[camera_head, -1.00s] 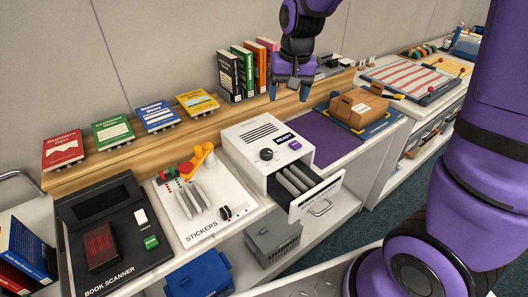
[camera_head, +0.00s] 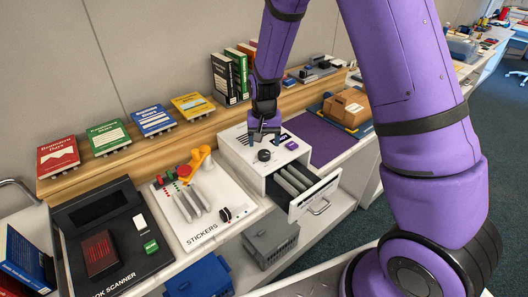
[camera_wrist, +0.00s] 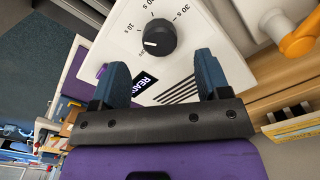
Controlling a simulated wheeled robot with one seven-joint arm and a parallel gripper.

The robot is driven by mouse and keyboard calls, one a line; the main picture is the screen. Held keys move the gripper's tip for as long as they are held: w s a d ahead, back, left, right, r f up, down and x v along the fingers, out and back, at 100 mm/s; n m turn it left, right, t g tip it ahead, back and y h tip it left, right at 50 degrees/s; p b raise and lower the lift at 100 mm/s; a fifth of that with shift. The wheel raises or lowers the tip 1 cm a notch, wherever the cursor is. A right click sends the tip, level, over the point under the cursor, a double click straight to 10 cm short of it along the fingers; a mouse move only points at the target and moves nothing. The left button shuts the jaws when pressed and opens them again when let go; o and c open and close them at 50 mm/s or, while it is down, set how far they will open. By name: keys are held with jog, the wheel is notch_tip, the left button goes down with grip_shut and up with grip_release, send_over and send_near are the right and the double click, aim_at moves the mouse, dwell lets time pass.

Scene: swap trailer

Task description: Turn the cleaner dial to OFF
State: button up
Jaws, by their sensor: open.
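The cleaner is a white box (camera_head: 236,150) with a black dial (camera_head: 265,155) on its top face and a purple button (camera_head: 291,145) beside the display. The display (camera_wrist: 146,84) reads READY, partly hidden by a finger. My gripper (camera_head: 264,136) is above the cleaner's top, close behind the dial. In the wrist view its blue fingers (camera_wrist: 163,72) are spread, with nothing between them, short of the dial.
The cleaner's drawer (camera_head: 314,197) is pulled out at the front with grey slabs inside. The sticker board (camera_head: 203,203) with an orange lever (camera_head: 200,160) stands left. A purple mat (camera_head: 320,137) and cardboard box (camera_head: 347,107) are right. Books (camera_head: 228,78) stand behind.

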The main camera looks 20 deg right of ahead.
aim_at(264, 152)
jog(key=shift+f, duration=2.5)
jog(key=c, duration=0.9)
jog(key=shift+c, duration=0.2)
jog(key=shift+n, duration=0.3)
jog(key=n, duration=1.1)
